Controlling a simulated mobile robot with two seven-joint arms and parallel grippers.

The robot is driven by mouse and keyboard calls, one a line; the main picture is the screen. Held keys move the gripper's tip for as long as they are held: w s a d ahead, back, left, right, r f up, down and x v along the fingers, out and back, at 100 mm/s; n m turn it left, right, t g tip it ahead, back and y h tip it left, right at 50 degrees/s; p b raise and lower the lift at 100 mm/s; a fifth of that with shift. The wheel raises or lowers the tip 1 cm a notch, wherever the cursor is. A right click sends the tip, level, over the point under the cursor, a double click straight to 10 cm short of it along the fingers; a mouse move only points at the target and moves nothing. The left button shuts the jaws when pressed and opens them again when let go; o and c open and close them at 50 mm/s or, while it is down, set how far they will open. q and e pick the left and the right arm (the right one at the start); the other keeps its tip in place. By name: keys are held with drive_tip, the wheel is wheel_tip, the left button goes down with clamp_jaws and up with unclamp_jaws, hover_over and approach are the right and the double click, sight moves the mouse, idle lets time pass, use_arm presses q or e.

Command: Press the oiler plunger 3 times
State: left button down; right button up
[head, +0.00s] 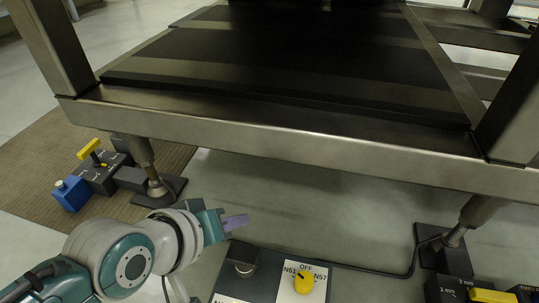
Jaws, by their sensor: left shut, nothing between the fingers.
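A small blue box (74,196) with a small pale knob on top stands on the brown mat at the left. It may be the oiler with its plunger, but no label on it can be read. My left gripper (236,222) is in the lower middle, with its purple fingers shut and empty, pointing right. It is well to the right of the blue box and apart from it. It shows above a dark panel with a black raised part (243,254). My right gripper is out of view.
A metal frame with a dark plate (290,50) stands above on legs. A grey block with a yellow lever (88,149) adjoins the blue box. A yellow dial (304,283) marked OFF, N61 and N57 is at the bottom. A cable and yellow-handled block (490,296) lie right.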

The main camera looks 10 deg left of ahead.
use_arm(q)
drive_tip(key=b, duration=0.8)
hover_over(245, 254)
drive_tip(key=s, duration=0.1)
drive_tip(key=f, duration=0.8)
drive_tip(key=shift+s+a, duration=0.15)
drive_tip(key=shift+a, duration=0.15)
drive_tip(key=shift+f+b, duration=0.4)
drive_tip(key=shift+f, duration=0.15)
idle(0.4)
drive_tip(key=shift+f, duration=0.3)
drive_tip(key=shift+f+b, duration=1.1)
drive_tip(key=shift+b, duration=0.05)
idle(0.9)
drive_tip(key=shift+r, duration=0.1)
drive_tip(key=shift+r+p, duration=1.45)
drive_tip(key=shift+p, duration=0.2)
